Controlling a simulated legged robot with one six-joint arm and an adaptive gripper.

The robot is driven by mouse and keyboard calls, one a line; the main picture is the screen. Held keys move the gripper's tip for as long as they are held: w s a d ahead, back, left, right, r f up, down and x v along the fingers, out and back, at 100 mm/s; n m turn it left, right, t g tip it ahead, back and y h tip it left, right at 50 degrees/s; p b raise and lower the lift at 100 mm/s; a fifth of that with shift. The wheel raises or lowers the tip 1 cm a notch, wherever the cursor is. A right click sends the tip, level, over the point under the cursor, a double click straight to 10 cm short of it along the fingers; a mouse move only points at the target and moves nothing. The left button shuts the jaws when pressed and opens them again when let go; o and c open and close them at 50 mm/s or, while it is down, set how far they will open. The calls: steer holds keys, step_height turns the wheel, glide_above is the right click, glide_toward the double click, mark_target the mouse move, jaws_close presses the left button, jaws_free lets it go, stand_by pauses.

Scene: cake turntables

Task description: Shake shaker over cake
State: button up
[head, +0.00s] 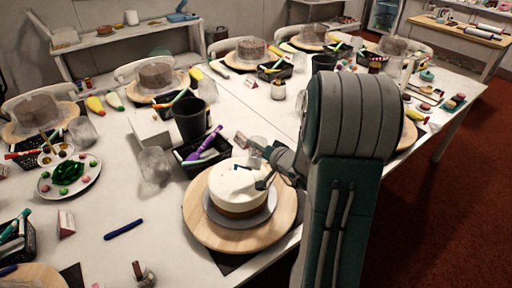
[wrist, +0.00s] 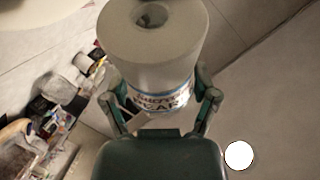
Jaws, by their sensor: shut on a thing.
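A white-topped round cake (head: 232,200) with a brown lower side sits on a silver board on a wooden turntable (head: 205,228) in the head view. My gripper (head: 262,167) is over the right part of the cake. In the wrist view its two fingers close around the sides of a pale shaker (wrist: 150,55) with a blue-and-white printed label. A dark round hole shows in the shaker's facing end. In the head view the pale shaker is hard to tell from the white cake, so its exact tilt is unclear.
Behind the cake stand a black basket (head: 190,160) with a purple tool, a black cup (head: 189,120) and a clear cup (head: 154,164). A plate of colourful decorations (head: 69,177) and a blue pen (head: 124,229) lie to the left. Other covered cakes stand farther back.

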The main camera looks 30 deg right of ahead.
steer(key=shift+w+d+f+m+g, duration=0.2)
steer(key=shift+d+f+m+g, duration=0.1)
steer(key=shift+d, duration=0.2)
steer(key=shift+w+d+f+m+g, duration=0.2)
steer(key=shift+d+m+g, duration=0.1)
steer(key=shift+d, duration=0.2)
steer(key=shift+s+a+r, duration=0.1)
steer(key=shift+s+a, duration=0.05)
steer(key=shift+a, duration=1.35)
steer(key=shift+s+a, duration=0.1)
steer(key=shift+a, duration=1.35)
steer(key=shift+s+r+n+t, duration=0.1)
steer(key=shift+r+n+t, duration=0.2)
steer(key=shift+t, duration=0.1)
steer(key=shift+w+d+r, duration=0.15)
steer(key=shift+w+d, duration=0.05)
steer(key=shift+w, duration=0.05)
steer(key=shift+s+a+f, duration=0.2)
steer(key=shift+s+a+r, duration=0.1)
steer(key=shift+a+r, duration=0.05)
steer(key=shift+s+d+f+m+g+y, duration=0.15)
steer(key=shift+d+f+m+g, duration=0.2)
steer(key=shift+d, duration=0.3)
steer(key=shift+s+d+f+m+g+y, duration=0.15)
steer(key=shift+d+f+m+g, duration=0.15)
steer(key=shift+d, duration=0.35)
steer(key=shift+w, duration=0.1)
